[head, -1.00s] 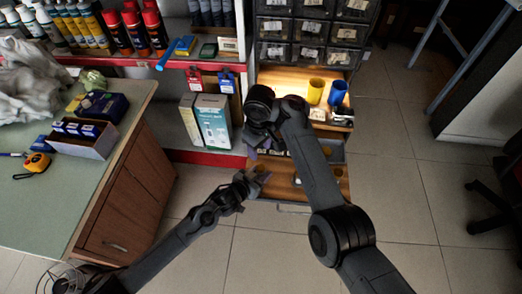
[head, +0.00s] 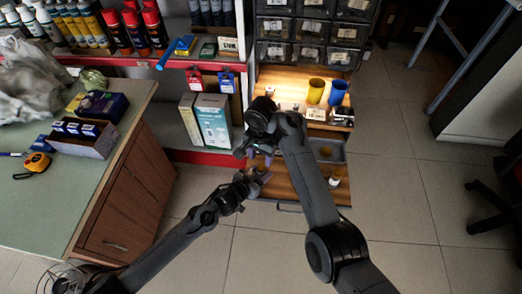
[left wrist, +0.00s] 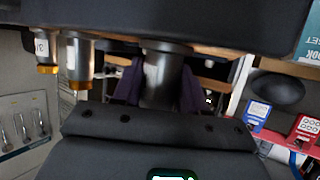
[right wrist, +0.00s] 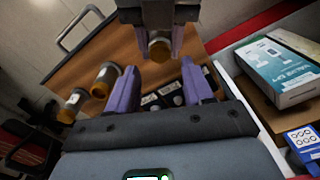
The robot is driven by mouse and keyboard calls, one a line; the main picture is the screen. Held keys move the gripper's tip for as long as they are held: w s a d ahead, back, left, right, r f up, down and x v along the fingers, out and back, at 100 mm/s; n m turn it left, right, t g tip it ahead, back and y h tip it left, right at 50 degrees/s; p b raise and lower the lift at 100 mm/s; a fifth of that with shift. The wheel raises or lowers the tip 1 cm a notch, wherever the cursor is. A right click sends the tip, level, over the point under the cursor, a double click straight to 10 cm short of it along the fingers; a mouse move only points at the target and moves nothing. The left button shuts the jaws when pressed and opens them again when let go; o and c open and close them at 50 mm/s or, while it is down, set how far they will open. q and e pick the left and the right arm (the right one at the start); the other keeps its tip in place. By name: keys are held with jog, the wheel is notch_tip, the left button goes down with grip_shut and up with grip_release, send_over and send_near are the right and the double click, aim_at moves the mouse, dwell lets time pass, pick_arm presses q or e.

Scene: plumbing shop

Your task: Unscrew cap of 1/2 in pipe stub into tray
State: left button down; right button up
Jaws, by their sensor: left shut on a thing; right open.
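My left gripper (head: 258,177) is low in front of the drawer unit and shut on a grey pipe stub (left wrist: 162,76), which stands between its purple fingers in the left wrist view. In the right wrist view the stub's brass-coloured cap (right wrist: 159,48) faces my right gripper (right wrist: 160,88). The right gripper is open and empty. Its fingers point toward the cap from a short distance and do not appear to touch it. A grey tray (head: 331,145) lies to the right of my right arm in the head view, partly hidden by it.
Two more labelled stubs with brass-coloured ends, one (right wrist: 106,80) and another (right wrist: 73,104), stand on the wooden board (right wrist: 100,55). Yellow (head: 316,91) and blue (head: 337,92) cups stand behind. A white-and-teal box (head: 212,122) is on the left shelf.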

aim_at(261, 167)
jog(key=shift+f, duration=2.55)
